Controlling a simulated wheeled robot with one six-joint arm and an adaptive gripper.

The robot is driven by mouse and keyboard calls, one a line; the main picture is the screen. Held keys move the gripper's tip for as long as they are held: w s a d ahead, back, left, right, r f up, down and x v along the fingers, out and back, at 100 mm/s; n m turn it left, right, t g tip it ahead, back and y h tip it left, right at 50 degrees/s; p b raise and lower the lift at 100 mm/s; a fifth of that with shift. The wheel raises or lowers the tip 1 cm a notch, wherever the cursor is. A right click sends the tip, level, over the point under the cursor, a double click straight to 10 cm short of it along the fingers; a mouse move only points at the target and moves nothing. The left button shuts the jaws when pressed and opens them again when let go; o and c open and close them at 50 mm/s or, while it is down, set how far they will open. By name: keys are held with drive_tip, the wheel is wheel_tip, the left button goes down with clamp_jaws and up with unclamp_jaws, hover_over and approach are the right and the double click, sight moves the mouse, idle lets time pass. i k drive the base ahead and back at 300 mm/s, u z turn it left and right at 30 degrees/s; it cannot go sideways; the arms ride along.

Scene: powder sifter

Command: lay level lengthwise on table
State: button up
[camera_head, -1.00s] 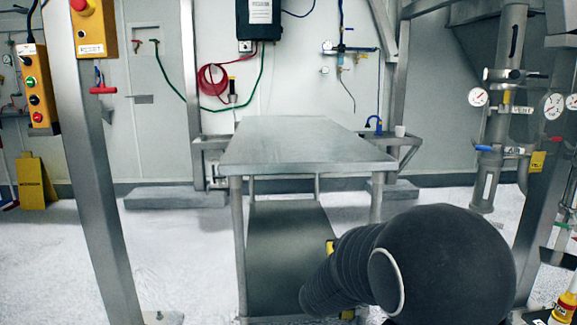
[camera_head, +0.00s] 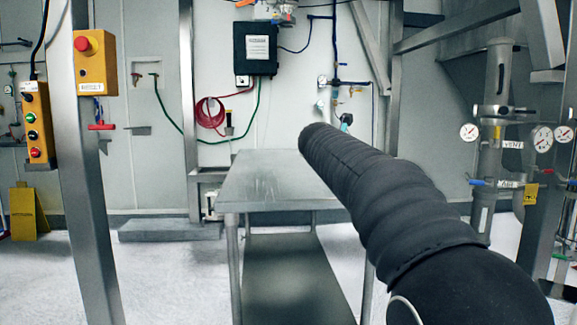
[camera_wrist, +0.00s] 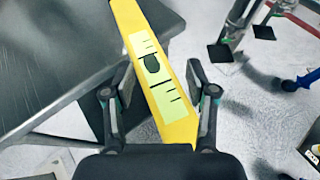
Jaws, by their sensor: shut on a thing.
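The level is a yellow bar with a pale green label and dark marks. In the wrist view the level (camera_wrist: 172,100) runs from the top edge down to my wrist, slightly tilted. My gripper (camera_wrist: 158,93) has a finger on each side of it and is shut on it. The steel table (camera_head: 270,185) stands in the middle of the head view with a bare top. In the wrist view the table top (camera_wrist: 50,60) is at the left, and the level's far part crosses its edge. My arm hides the level in the head view. I cannot tell its height above the table.
A steel post (camera_head: 85,190) with a yellow button box (camera_head: 95,62) stands at the left. Pipes with gauges (camera_head: 490,130) are at the right. The table's lower shelf (camera_head: 290,275) is bare. Hoses (camera_head: 208,112) hang on the wall behind.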

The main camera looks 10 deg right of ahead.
sight(297, 179)
drive_tip(key=i, duration=1)
